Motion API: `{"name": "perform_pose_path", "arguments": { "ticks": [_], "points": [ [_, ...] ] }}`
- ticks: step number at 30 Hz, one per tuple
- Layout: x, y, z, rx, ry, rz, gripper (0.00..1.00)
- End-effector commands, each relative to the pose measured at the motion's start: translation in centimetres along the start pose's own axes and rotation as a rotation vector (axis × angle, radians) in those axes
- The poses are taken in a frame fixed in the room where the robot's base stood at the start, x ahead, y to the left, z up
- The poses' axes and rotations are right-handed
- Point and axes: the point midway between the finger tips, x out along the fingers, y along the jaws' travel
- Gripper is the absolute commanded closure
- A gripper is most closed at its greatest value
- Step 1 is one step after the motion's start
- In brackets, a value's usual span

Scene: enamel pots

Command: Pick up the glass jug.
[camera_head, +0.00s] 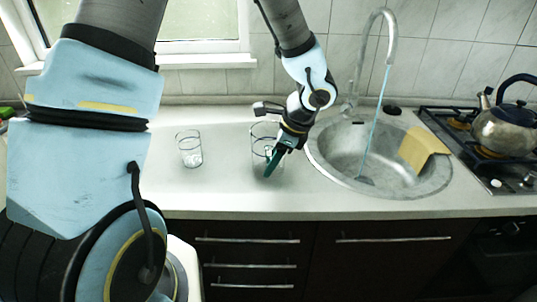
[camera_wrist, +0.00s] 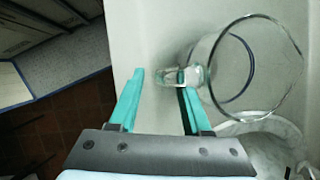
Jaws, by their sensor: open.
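The clear glass jug (camera_head: 258,136) stands on the counter just left of the sink, partly hidden behind my gripper (camera_head: 271,162). In the wrist view the jug (camera_wrist: 272,62) is at the right, seen from above with its round rim and base showing. Its handle points left toward my gripper (camera_wrist: 162,82). Nothing is held between the fingers.
A second clear glass (camera_head: 189,150) stands on the counter to the left. The round sink (camera_head: 335,150) with its tap and a yellow cloth-like piece (camera_head: 420,147) is at the right. A kettle (camera_head: 503,130) sits on the gas hob. The counter's front edge is close to the jug.

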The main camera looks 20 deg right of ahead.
Motion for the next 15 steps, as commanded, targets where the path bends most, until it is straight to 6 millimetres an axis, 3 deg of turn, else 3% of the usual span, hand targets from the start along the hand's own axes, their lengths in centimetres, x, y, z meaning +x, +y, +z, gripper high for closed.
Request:
{"name": "perform_pose_path", "arguments": {
  "ticks": [5, 15],
  "points": [
    [0.02, -0.01, 0.0, -0.001, 0.0, 0.0, 0.52],
    [0.0, -0.01, 0.01, -0.001, 0.0, 0.0, 0.89]
  ]
}}
